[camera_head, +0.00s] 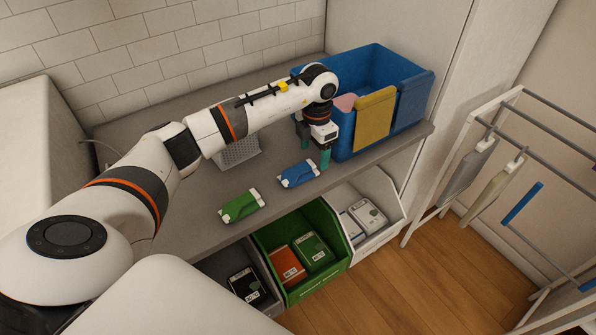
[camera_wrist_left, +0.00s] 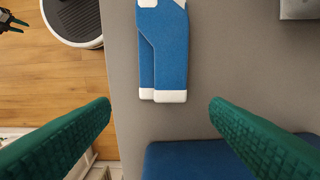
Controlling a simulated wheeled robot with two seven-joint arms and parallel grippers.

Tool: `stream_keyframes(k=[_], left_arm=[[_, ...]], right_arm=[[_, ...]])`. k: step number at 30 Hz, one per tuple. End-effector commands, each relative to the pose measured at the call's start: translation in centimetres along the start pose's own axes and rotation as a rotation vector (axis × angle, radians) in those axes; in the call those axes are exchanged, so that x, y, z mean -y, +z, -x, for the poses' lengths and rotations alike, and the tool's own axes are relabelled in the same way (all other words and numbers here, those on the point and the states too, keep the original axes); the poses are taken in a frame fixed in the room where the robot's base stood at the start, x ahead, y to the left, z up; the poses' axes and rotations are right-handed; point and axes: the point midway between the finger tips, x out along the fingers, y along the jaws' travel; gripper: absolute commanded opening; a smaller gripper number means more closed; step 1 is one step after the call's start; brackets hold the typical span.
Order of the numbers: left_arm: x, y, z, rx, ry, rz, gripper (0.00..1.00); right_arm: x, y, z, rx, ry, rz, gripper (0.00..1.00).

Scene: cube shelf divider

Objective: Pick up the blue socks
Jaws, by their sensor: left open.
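The blue socks (camera_head: 298,174) lie as a folded blue and white pair on the grey counter, near its front edge. They also show in the left wrist view (camera_wrist_left: 167,50), with their white ends pointing toward my fingers. My left gripper (camera_head: 316,150) is open and empty, with green fingers, just right of the socks and in front of the blue bin. In the left wrist view its fingers (camera_wrist_left: 160,108) are wide apart and the socks lie beyond the gap. A small dark and green shape at that view's top left corner looks like my right gripper (camera_wrist_left: 10,20); its jaws are unclear.
Folded green socks (camera_head: 241,206) lie left on the counter. A blue bin (camera_head: 345,135) with pink and yellow cloths stands right. A grey perforated holder (camera_head: 240,152) stands behind. Below are a green box (camera_head: 270,262) and white box (camera_head: 385,200). A drying rack (camera_head: 440,160) stands right.

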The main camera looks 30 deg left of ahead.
Motion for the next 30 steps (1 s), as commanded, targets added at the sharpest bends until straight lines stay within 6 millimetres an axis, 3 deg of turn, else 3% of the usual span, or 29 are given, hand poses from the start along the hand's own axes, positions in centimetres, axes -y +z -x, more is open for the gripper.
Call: stream_keyframes(k=[4, 9, 17, 26, 30], left_arm=[[0.1, 0.6, -2.0, 0.006, 0.004, 0.001, 0.71], [0.2, 0.5, -4.1, 0.002, 0.003, 0.002, 0.71], [0.2, 0.4, -4.4, 0.0, 0.001, 0.0, 0.71], [0.2, 0.5, -4.4, 0.001, 0.001, 0.001, 0.23], [0.2, 0.5, -4.3, 0.0, 0.001, 0.001, 0.23]], right_arm=[[0.0, 0.2, 1.7, 0.0, 0.0, 0.0, 0.36], [0.0, 0.2, 1.9, 0.0, 0.0, 0.0, 0.36], [-0.2, 0.2, 1.9, 0.0, 0.003, -0.001, 0.36], [-0.3, 0.2, 1.9, 0.0, 0.004, -0.001, 0.36], [-0.3, 0.2, 1.9, 0.0, 0.004, -0.001, 0.36]])
